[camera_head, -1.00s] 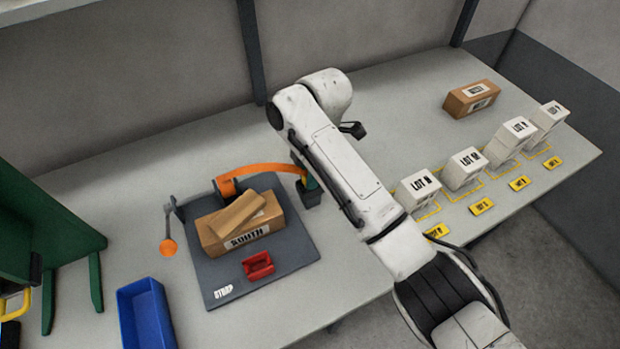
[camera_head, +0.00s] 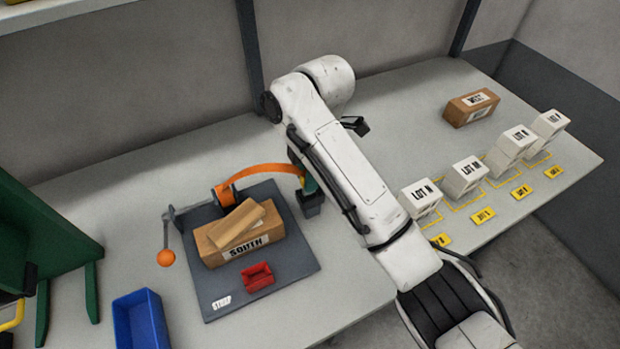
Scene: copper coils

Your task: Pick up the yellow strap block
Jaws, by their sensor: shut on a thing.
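An orange strap (camera_head: 268,170) arches from an orange holder (camera_head: 226,193) on the left to the right, where its end meets my gripper (camera_head: 303,178) beside my white arm. My arm covers most of the gripper, and its fingers are hard to make out. It is shut at the strap's end, with the yellow strap block itself almost wholly hidden there. The strap's right end is up off the grey mat (camera_head: 295,272). A dark square piece (camera_head: 312,205) shows just below.
A brown SOUTH carton (camera_head: 222,252) with a smaller tan piece (camera_head: 238,224) on top and a red tray (camera_head: 257,277) are on the mat. A blue bin (camera_head: 141,320) stands left. White LOT boxes (camera_head: 462,180) and a WEST carton (camera_head: 470,107) are right.

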